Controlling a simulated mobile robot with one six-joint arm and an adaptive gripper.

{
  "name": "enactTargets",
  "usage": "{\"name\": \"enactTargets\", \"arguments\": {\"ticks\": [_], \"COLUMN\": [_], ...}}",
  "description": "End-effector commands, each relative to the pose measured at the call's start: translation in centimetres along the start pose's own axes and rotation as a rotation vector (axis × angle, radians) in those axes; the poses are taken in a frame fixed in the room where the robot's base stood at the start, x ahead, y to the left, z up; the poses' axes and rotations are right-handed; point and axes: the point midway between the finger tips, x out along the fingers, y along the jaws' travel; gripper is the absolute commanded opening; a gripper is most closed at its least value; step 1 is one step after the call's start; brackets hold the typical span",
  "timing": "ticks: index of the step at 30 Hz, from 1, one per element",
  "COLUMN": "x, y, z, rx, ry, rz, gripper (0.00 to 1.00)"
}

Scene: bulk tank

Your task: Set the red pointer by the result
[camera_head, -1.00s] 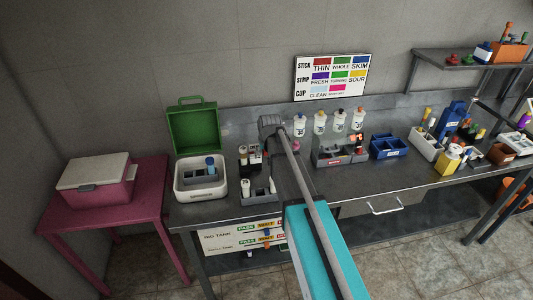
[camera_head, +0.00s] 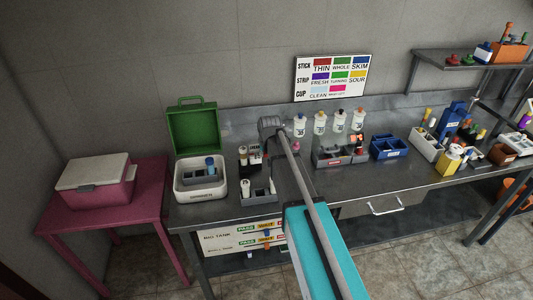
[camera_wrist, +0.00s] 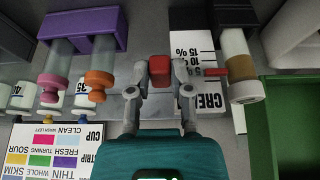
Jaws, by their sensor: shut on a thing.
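In the wrist view my gripper (camera_wrist: 159,78) is shut on a red block (camera_wrist: 159,70), which looks like the handle of the red pointer. A red bar (camera_wrist: 214,72) shows past the right finger, level with it, and lies across a white cream scale card (camera_wrist: 205,100). The card appears upside down, marked 5, 10 and 15 %. The bar lies close to the 5 mark. The join between block and bar is hidden behind the finger. A tube with tan contents (camera_wrist: 237,65) stands beside the card. In the head view my arm hides the gripper.
A purple rack (camera_wrist: 108,30) with two stoppered tubes is at left in the wrist view, and a green box (camera_wrist: 262,130) at right.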

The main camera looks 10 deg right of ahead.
Motion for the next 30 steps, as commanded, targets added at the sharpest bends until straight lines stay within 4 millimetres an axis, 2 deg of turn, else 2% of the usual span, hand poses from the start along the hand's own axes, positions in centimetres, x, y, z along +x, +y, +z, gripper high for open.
{"name": "enactTargets", "arguments": {"ticks": [1, 6, 17, 18, 23, 24, 30], "x": [0.7, 1.6, 1.6, 1.6, 1.6, 1.6, 1.6], "y": [0.0, 0.0, 0.0, 0.0, 0.0, 0.0, 0.1], "z": [0.3, 0.7, 0.7, 0.7, 0.7, 0.7, 0.7], "rx": [0.0, 0.0, 0.0, 0.0, 0.001, 0.001, 0.001], "ry": [0.0, 0.0, 0.0, 0.0, 0.0, 0.0, 0.0], "rz": [0.0, 0.0, 0.0, 0.0, 0.0, 0.0, 0.0], "gripper": [0.0, 0.0, 0.0, 0.31, 0.6, 0.63, 0.63]}}
